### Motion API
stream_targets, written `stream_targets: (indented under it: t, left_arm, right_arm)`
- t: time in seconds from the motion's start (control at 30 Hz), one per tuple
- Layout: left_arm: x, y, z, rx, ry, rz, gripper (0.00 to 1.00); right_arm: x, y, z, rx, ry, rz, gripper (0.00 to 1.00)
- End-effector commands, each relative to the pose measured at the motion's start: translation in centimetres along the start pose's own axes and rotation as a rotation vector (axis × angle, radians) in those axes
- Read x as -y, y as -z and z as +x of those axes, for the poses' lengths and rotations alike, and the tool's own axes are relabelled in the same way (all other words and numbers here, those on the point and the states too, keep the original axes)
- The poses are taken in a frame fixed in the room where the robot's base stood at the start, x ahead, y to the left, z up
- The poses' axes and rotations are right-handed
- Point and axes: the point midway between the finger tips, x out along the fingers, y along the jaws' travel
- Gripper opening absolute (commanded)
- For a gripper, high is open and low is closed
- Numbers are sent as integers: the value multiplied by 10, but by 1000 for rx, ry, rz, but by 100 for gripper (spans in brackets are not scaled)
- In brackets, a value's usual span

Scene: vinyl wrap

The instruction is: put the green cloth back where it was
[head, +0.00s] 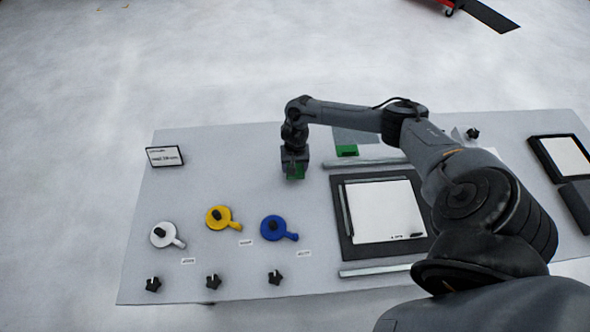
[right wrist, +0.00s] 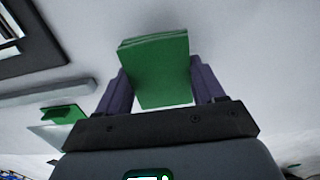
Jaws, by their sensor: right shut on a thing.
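The green cloth (right wrist: 160,70) is a folded, layered block. My right gripper (head: 294,174) is shut on it, with a dark finger on each side in the right wrist view. In the head view the cloth (head: 296,172) shows only as a small green patch under the gripper, over the table left of the dark-framed board. I cannot tell whether it touches the table. A second green piece (head: 346,151) lies on a grey plate (head: 352,134) to the right of the gripper, and also shows in the right wrist view (right wrist: 64,113). My left gripper is not in view.
White (head: 162,235), yellow (head: 218,217) and blue (head: 274,228) handled discs lie at the front left, with several black knobs (head: 213,281) before them. A small sign (head: 164,156) stands at the back left. Metal strips (head: 375,268) flank the board (head: 345,245).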

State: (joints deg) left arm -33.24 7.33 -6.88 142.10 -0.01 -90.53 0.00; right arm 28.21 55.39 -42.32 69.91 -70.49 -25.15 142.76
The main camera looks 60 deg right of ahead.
Motion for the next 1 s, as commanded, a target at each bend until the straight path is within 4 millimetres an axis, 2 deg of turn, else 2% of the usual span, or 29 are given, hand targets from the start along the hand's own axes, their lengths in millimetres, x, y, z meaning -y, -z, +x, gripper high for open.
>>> stream_targets:
  t: [0.1, 0.2, 0.6, 0.63, 0.77, 0.8, 1.0]
  left_arm:
    - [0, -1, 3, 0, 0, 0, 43]
    - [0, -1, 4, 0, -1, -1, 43]
    - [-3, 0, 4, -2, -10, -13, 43]
    - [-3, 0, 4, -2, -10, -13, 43]
    - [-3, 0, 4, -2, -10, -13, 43]
    - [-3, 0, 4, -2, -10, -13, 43]
    - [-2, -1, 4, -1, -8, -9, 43]
  right_arm:
    - [0, -1, 17, 2, 0, 0, 40]
    - [0, 0, 25, 0, 0, 1, 40]
    - [0, -1, 29, 1, 0, -1, 40]
    - [0, -1, 29, 1, 0, -1, 71]
    - [0, -1, 29, 1, 0, -1, 91]
    - [0, -1, 29, 1, 0, -1, 94]
    - [0, -1, 29, 0, 0, -1, 94]
